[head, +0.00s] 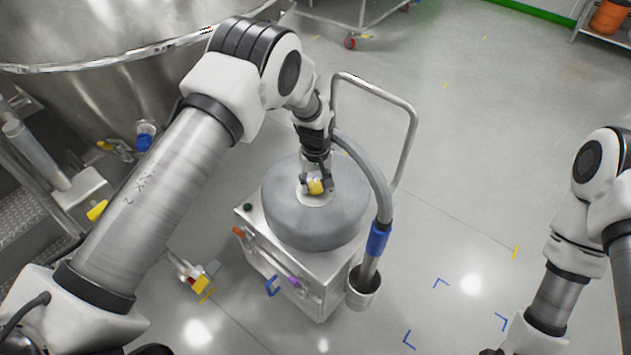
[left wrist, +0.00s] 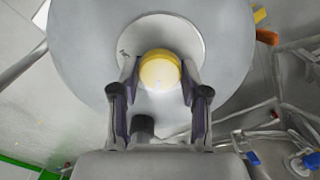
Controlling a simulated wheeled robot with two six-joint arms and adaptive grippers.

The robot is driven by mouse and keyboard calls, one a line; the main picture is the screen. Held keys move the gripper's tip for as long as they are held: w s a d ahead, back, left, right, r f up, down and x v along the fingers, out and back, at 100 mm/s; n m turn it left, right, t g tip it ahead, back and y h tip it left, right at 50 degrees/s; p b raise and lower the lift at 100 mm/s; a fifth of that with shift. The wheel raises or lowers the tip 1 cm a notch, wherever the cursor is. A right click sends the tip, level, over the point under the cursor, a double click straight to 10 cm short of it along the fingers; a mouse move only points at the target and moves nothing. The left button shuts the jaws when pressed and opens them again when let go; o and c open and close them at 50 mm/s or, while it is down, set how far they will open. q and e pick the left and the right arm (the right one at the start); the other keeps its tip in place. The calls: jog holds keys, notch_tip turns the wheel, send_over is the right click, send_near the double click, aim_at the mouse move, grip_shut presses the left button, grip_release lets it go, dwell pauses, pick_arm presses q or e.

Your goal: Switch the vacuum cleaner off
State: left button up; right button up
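The vacuum cleaner has a round grey drum top (head: 290,222) on a steel box body (head: 318,300), standing upright on the floor. A yellow knob (head: 316,186) sits on a pale disc in the middle of the top; it also shows in the left wrist view (left wrist: 160,70). My left gripper (head: 317,183) reaches down from above with one finger on each side of the knob. In the left wrist view its fingertips (left wrist: 160,75) appear to touch the knob's sides. The knob's turn position cannot be read. My right gripper is outside the frame.
A grey hose with a blue cuff (head: 377,240) and a tall loop handle (head: 413,130) rise at the vacuum's right. A large steel vessel (head: 100,95) stands at the left, with valves near it. Open floor lies to the right.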

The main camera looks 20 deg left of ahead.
aim_at(316, 185)
pick_arm(q)
jog(key=o, duration=0.3)
jog(key=shift+o, duration=0.2)
notch_tip(316, 185, up, 12)
dwell(0.5)
jog(key=s+f+g, duration=0.1)
jog(key=s+f, duration=0.1)
jog(key=s+a+f+p, duration=0.1)
jog(key=s+f, duration=0.2)
jog(key=s+a+f+g, duration=0.1)
jog(key=s+f, duration=0.1)
jog(key=s, duration=0.1)
jog(key=shift+a+f+n+g+p, duration=0.1)
jog(key=shift+f+n+g+p, duration=0.05)
jog(key=shift+n+g+p, duration=0.2)
jog(key=s+a+f+m+t, duration=0.1)
jog(key=s+f+m, duration=0.1)
jog(key=s, duration=0.7)
jog(key=s+a+f+m+p, duration=0.1)
jog(key=s+a+f+m, duration=0.1)
jog(key=s, duration=0.7)
jog(key=s+a+f+m+t+p, duration=0.1)
jog(key=s+a+f+m, duration=0.1)
jog(key=s, duration=0.7)
jog(key=shift+s+f+t, duration=0.25)
jog(key=shift+f+t, duration=0.1)
jog(key=shift+f, duration=0.3)
